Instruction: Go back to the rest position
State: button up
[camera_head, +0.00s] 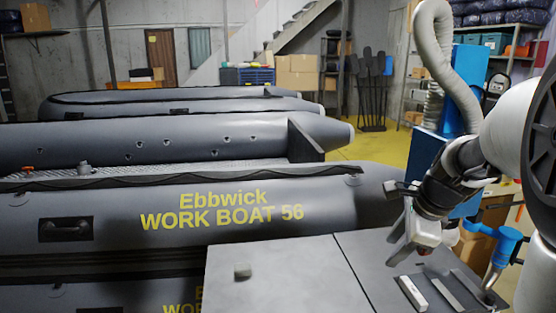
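My arm comes in from the right edge, with a pale hose looped above it. My gripper (404,232) hangs at its lower end, tilted down over the right part of a grey work surface (300,275). It appears to be above the surface and apart from the items there. I see nothing clearly held. The fingers are small and seen at an angle, so their opening is unclear.
A grey inflatable boat (200,200) marked "Ebbwick WORK BOAT 56" lies behind the surface, with more boats beyond. A small grey block (242,271) and a pale bar (413,293) lie on the surface. Blue pipework (508,246) stands at right. Yellow floor (370,148) is open behind.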

jog(key=s+a+r+n, duration=0.2)
jog(key=s+a+n, duration=0.4)
jog(key=s+n, duration=0.4)
jog(key=s+a+r+n+t+h, duration=0.1)
jog(key=s+a+r+n, duration=0.2)
jog(key=s+a+n, duration=0.3)
jog(key=s+n, duration=0.4)
jog(key=shift+a+r+p, duration=0.3)
jog(key=shift+p, duration=0.1)
